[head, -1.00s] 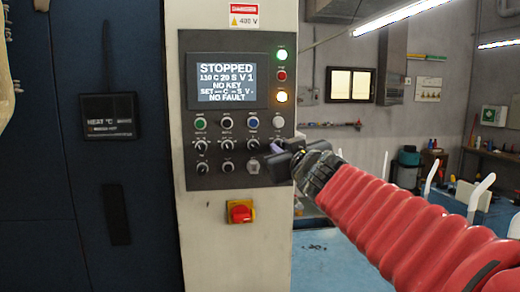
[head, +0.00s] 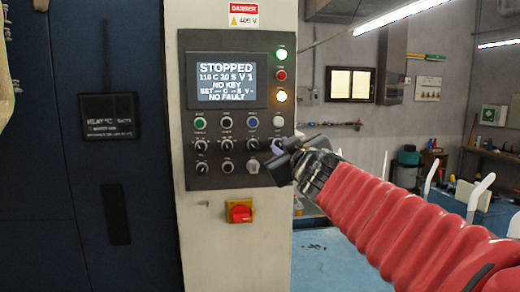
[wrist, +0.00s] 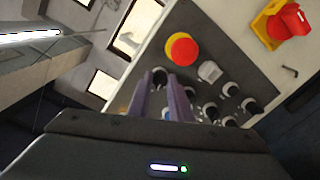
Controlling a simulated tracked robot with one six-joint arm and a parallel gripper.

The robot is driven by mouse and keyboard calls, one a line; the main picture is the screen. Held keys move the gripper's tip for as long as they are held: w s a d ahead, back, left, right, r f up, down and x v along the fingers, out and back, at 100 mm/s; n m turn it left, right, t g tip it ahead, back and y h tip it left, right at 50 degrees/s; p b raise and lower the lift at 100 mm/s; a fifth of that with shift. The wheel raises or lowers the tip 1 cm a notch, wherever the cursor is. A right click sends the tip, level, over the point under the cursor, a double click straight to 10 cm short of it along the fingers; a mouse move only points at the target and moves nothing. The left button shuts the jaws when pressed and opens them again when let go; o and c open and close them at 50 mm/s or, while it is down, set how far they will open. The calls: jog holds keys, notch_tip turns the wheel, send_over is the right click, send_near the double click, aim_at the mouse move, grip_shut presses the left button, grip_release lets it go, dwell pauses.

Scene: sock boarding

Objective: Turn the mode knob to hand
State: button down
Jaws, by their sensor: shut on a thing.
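The control panel (head: 216,183) is a dark plate on a pale cabinet, with a lit display (head: 226,82) reading STOPPED, NO KEY and NO FAULT. My gripper (head: 274,150) is at the panel's lower right edge and covers part of it. In the wrist view my gripper's two purple fingers (wrist: 160,88) stand on either side of a dark knob (wrist: 159,75) with a pale dial and are shut on it. The knob's label and pointer cannot be read, so I cannot tell its setting. The head view hides this knob behind the gripper.
A red stop button on yellow (wrist: 182,48) and a grey key switch (wrist: 210,72) sit close to the fingers. Several other knobs are beside them. A red and yellow rotary switch (head: 240,211) is below the panel.

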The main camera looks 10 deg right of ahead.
jog(key=n, duration=0.6)
jog(key=shift+a+f, duration=0.1)
jog(key=shift+a, duration=0.05)
jog(key=shift+n, duration=0.3)
jog(key=c, duration=1.6)
grip_release()
jog(key=shift+s, duration=0.1)
jog(key=shift+s, duration=0.15)
jog(key=shift+s+d+r, duration=0.1)
jog(key=shift+s+d, duration=0.05)
jog(key=shift+s, duration=3.2)
jog(key=shift+s+d+r, duration=0.1)
jog(key=shift+s, duration=3.2)
